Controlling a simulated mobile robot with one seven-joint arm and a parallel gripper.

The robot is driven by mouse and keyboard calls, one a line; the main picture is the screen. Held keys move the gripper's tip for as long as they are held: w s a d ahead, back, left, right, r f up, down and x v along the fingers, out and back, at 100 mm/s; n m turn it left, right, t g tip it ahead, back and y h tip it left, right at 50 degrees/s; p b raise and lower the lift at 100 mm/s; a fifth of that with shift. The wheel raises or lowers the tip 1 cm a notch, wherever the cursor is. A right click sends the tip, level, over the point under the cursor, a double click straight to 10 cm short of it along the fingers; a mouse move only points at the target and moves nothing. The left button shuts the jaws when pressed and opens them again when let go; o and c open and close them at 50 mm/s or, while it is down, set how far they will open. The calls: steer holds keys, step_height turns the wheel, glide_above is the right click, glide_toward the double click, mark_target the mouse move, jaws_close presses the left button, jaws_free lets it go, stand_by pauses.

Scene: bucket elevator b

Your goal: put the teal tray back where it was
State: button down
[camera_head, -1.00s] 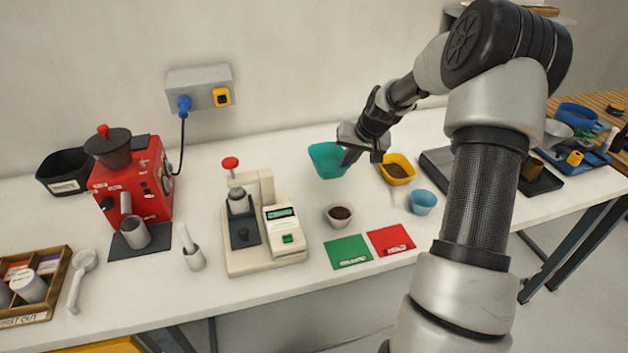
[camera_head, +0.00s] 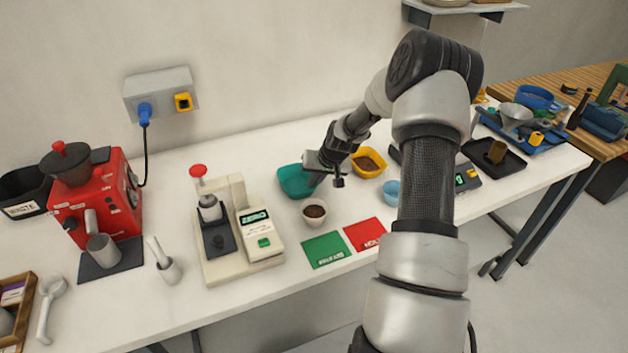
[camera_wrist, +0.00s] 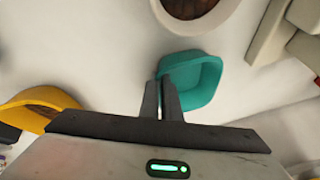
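The teal tray (camera_head: 291,181) is at the middle of the white bench, behind and left of the small white cup (camera_head: 309,221) of brown grounds. My gripper (camera_head: 325,172) is at the tray's right side. In the wrist view, the narrow fingers of my gripper (camera_wrist: 164,86) are close together at the near-left rim of the teal tray (camera_wrist: 203,80), shut on that rim. The tray looks empty and roughly level. I cannot tell whether its base touches the bench.
A yellow bowl (camera_head: 369,164) of grounds stands right of the gripper. A cream press with a display (camera_head: 237,235) stands to the left. Green (camera_head: 325,249) and red (camera_head: 364,233) mats lie in front, and a blue cup (camera_head: 391,191) is to the right. Bench behind the tray is clear.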

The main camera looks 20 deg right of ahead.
steer(key=shift+f, duration=0.1)
steer(key=c, duration=2)
jaws_free()
steer(key=shift+r, duration=0.35)
steer(key=v, duration=1.1)
steer(key=shift+s+r, duration=0.2)
steer(key=shift+r, duration=0.1)
